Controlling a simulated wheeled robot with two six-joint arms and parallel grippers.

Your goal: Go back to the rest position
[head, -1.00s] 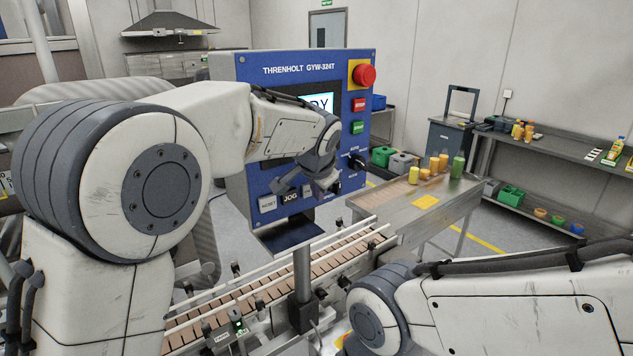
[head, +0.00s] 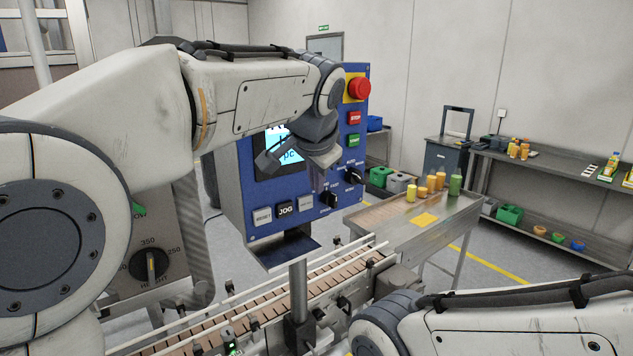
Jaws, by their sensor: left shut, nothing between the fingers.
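My left gripper (head: 319,182) is shut and empty. It hangs in front of the blue control panel (head: 240,185), between its screen (head: 292,155) and its black selector knobs (head: 330,198). A gap or contact with the panel cannot be told from this view. My left arm crosses the upper left and hides the panel's top left part. My right arm lies across the lower right corner, and its gripper is out of view.
A red emergency button (head: 359,88) sticks out of the panel. Below runs a conveyor (head: 262,307) with rails and a post (head: 299,285). A dial unit (head: 150,263) stands at the left.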

